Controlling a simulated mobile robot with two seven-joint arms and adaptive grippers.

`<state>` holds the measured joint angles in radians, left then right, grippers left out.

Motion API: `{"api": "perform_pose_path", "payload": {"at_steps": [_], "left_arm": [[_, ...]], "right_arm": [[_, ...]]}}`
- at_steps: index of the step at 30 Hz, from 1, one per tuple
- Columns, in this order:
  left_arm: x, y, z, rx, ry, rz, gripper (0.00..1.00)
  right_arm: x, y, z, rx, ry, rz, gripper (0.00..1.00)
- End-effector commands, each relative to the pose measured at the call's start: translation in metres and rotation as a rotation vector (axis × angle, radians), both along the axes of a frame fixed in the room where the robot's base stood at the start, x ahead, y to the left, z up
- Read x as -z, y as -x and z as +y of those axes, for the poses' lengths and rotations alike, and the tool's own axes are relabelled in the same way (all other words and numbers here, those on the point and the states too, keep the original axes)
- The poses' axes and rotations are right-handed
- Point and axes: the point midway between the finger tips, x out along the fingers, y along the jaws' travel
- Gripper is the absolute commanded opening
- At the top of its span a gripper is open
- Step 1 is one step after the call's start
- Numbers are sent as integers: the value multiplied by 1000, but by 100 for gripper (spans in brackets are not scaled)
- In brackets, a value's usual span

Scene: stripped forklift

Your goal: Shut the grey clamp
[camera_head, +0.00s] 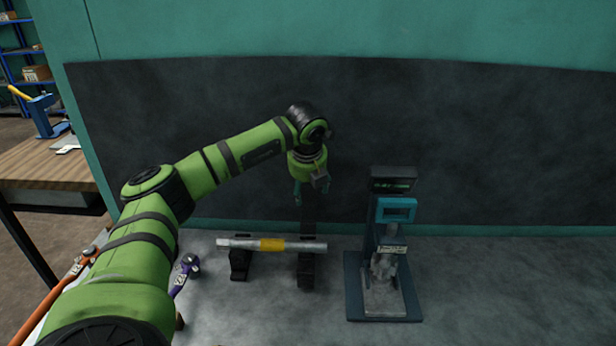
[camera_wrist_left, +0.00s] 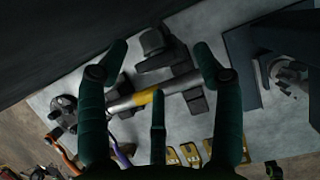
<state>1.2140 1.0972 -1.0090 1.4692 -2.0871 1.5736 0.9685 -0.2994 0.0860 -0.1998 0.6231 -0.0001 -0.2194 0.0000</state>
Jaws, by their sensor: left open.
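A grey pipe (camera_head: 238,243) with a yellow band (camera_head: 272,245) lies level across two dark stands. The left stand (camera_head: 240,266) is low. The right stand (camera_head: 306,270) has a dark upright part (camera_head: 309,212) rising behind the pipe. This may be the grey clamp with its upper part raised, but I cannot tell for certain. My left gripper (camera_head: 309,187) is above and behind the right end of the pipe, pointing down. In the left wrist view my left gripper (camera_wrist_left: 160,65) has its fingers spread and empty, with the pipe (camera_wrist_left: 122,104) and a dark stand (camera_wrist_left: 195,100) beneath.
A dark device with a teal frame (camera_head: 396,210) stands on a base plate (camera_head: 412,302) to the right, with a grey part on it. A purple-handled tool (camera_head: 180,279) and an orange one (camera_head: 78,268) lie at left. A dark wall panel is close behind. The right tabletop is clear.

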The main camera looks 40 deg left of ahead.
Motion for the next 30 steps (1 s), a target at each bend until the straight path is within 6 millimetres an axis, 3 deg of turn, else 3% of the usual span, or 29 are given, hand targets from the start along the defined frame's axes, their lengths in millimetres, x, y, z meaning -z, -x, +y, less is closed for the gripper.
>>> {"api": "perform_pose_path", "payload": {"at_steps": [6,15,16,21,23,24,25,30], "left_arm": [[20,-6,5,0,-1,1,67],[23,-7,6,0,-1,-1,67],[23,-7,6,0,-1,-1,63],[23,-8,6,1,-2,-3,0],[22,-8,6,2,-1,-4,0],[22,-8,6,2,-1,-5,48],[22,-9,6,1,-2,-6,52],[22,-8,6,1,-2,-5,52]], "right_arm": [[-6,-1,9,5,-12,-3,67],[-6,0,10,5,-13,1,67],[-6,0,10,5,-13,1,67],[-6,0,7,3,-8,2,67],[-6,2,5,2,-6,3,67],[-6,2,4,3,-4,5,67],[-6,3,3,2,-3,6,67],[-6,3,2,2,-3,7,67]]}}
